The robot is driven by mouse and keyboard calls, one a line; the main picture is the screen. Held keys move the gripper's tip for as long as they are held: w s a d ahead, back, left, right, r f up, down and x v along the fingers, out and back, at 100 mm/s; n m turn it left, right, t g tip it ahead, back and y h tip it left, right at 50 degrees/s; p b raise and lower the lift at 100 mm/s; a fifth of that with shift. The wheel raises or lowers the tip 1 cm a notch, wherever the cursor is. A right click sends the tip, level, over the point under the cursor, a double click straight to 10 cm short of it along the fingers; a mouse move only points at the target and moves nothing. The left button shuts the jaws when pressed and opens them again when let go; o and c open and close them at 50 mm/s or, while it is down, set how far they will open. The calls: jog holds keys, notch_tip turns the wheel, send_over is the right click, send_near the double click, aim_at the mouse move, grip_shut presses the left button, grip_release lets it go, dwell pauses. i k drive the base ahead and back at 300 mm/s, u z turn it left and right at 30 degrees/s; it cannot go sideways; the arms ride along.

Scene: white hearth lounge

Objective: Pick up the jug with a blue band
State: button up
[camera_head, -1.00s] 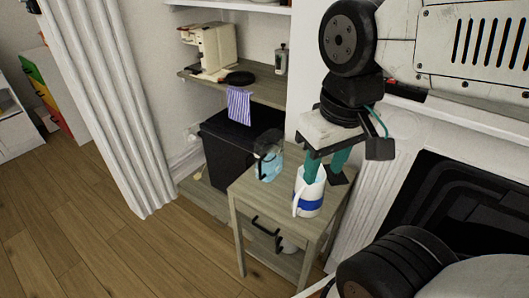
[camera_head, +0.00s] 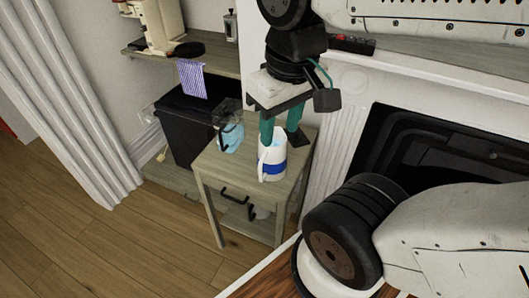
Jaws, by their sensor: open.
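The white jug with a blue band (camera_head: 272,168) stands upright on a small wooden side table (camera_head: 213,164), near its right side. Its handle faces left. My gripper (camera_head: 281,136) is open above the jug, with its green fingers pointing down. One finger overlaps the jug's rim in the picture and the other shows just right of and behind it. I cannot tell whether either finger touches the jug or reaches inside it.
A light blue jug with a dark top and handle (camera_head: 231,138) stands left of the white jug on the same table. A black bin (camera_head: 186,122) stands behind the table. A white fireplace surround (camera_head: 338,135) rises to the right. Wooden floor (camera_head: 120,245) is clear at the left.

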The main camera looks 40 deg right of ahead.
aim_at(272, 160)
jog(key=z, duration=0.3)
jog(key=k, duration=0.8)
jog(key=z, duration=0.55)
